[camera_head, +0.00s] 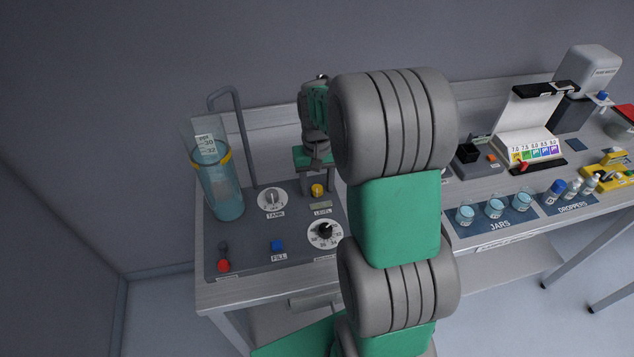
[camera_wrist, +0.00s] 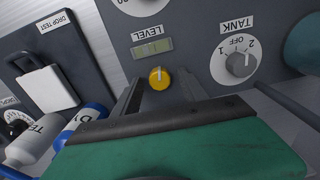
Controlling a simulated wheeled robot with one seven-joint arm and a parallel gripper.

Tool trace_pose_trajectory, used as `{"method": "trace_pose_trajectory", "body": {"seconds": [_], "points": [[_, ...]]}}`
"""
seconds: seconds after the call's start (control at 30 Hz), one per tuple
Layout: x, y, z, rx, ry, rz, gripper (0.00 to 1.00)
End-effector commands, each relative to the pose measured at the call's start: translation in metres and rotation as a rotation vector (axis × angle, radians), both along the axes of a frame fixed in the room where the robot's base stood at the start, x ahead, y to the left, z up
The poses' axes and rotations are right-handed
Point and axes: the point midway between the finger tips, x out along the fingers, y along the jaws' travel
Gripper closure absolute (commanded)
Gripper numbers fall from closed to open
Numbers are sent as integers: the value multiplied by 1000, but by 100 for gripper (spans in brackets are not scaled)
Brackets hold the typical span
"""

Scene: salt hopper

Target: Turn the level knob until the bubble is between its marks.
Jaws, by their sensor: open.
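The yellow level knob (camera_head: 317,190) stands on the grey panel, behind the small level window (camera_head: 321,205) and its LEVEL label. In the wrist view the knob (camera_wrist: 159,78) has a pale pointer line, and the greenish level window (camera_wrist: 152,47) lies above it. The window is too small to tell where the bubble is against its marks. My gripper (camera_head: 318,182) is open, pointing down at the knob. In the wrist view its fingers (camera_wrist: 159,84) lie on either side of the knob, with gaps showing. I cannot tell their exact height against it.
A black dial (camera_head: 324,235), a blue FILL button (camera_head: 277,245) and a red knob (camera_head: 223,266) are nearer the front. A water cylinder (camera_head: 222,190) stands at left; jars (camera_head: 494,208) stand at right.

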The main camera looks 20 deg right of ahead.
Motion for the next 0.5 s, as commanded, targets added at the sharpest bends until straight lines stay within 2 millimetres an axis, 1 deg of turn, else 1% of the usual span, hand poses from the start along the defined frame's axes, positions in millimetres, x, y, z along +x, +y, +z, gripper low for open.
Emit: {"method": "trace_pose_trajectory", "body": {"seconds": [0.1, 0.5], "points": [[0, 0, 0, 0, 0, 0, 50], [0, 0, 0, 0, 0, 0, 82]]}}
